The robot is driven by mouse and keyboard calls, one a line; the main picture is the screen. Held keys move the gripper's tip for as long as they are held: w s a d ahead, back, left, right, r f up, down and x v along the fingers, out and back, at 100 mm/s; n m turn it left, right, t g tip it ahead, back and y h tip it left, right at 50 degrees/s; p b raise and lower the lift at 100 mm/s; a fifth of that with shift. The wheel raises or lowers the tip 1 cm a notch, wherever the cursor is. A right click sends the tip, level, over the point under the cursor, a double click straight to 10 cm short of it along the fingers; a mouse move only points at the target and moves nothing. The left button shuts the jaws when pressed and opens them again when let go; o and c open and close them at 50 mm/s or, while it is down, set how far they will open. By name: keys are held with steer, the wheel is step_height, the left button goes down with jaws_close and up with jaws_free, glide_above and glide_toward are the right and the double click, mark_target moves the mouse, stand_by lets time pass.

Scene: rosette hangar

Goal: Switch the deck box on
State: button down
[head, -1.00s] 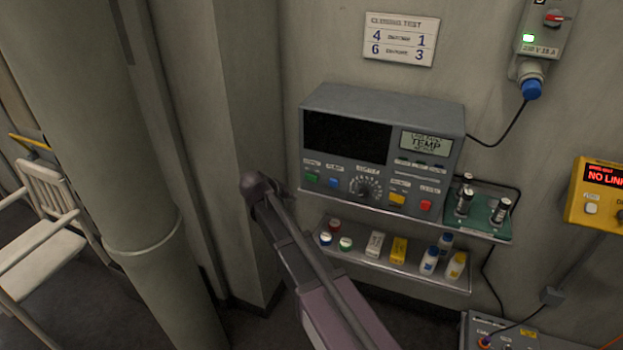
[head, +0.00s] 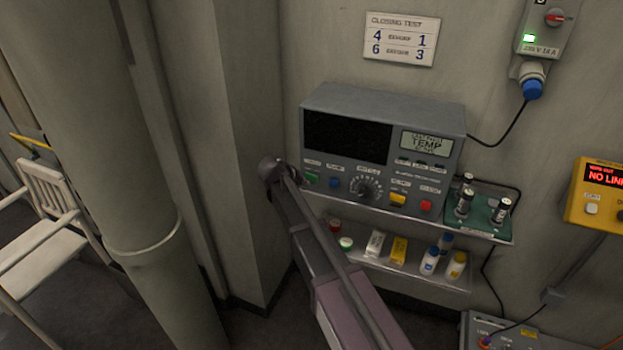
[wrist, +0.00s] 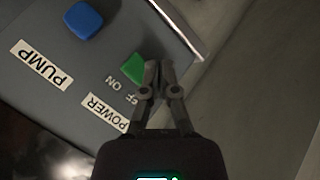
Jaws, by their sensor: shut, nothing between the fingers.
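The grey instrument box (head: 384,112) stands on a wall shelf, with a dark left screen and a lit small display reading TEMP. I take it as the deck box, though no name on it is readable. Its green POWER switch (head: 311,179) is at the lower left of the front. In the wrist view the green switch (wrist: 133,68) sits by ON and partly covered OFF marks. My gripper (wrist: 157,66) is shut and empty, its tips right beside the switch's edge. I cannot tell whether they touch. In the head view my arm's end hides the gripper.
A blue PUMP button (wrist: 84,19) is close to the green switch. A lower shelf (head: 440,279) holds small bottles and cartons. A green board (head: 486,213) with metal cylinders is right of the box. A yellow box (head: 600,195) reads NO LINK. A thick column (head: 150,170) stands left.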

steer(key=shift+w+d, duration=0.25)
steer(key=shift+w, duration=0.2)
steer(key=shift+w+d+r, duration=0.1)
steer(key=shift+w+d, duration=0.15)
steer(key=shift+w, duration=0.3)
stand_by(2.2)
steer(key=shift+s+a, duration=0.3)
steer(key=shift+a, duration=0.05)
steer(key=shift+s, duration=0.2)
steer(key=s, duration=0.1)
steer(key=s+a, duration=0.1)
steer(key=s, duration=0.1)
steer(key=s+a, duration=0.1)
steer(key=shift+s+a, duration=0.1)
steer(key=shift+s, duration=0.05)
stand_by(0.7)
